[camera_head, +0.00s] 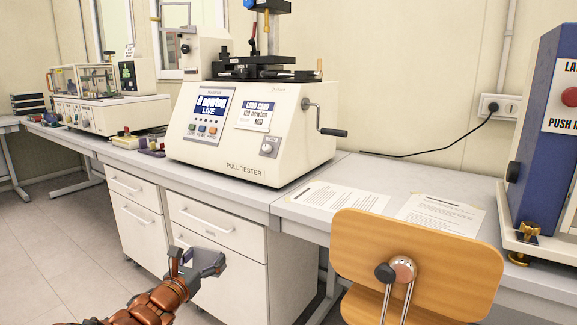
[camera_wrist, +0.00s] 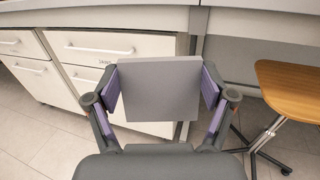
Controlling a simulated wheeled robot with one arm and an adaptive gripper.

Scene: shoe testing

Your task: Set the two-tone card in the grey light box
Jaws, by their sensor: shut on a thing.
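A flat grey square piece, which looks like the card (camera_wrist: 158,88), is between the two fingers of my gripper (camera_wrist: 162,98) in the wrist view. Only one plain grey face shows, with a slightly darker strip along its right side, so I cannot tell its second tone. The fingers press on its left and right edges. In the head view my gripper (camera_head: 197,263) is low, in front of the white drawers and below the bench top. I cannot make out a grey light box in either view.
A cream pull tester (camera_head: 225,165) stands on the grey bench (camera_head: 318,170). Paper sheets (camera_head: 345,196) lie to its right. A wooden chair (camera_head: 420,255) is right of my gripper. A blue machine (camera_head: 545,130) stands far right. Open floor (camera_head: 70,230) lies to the left.

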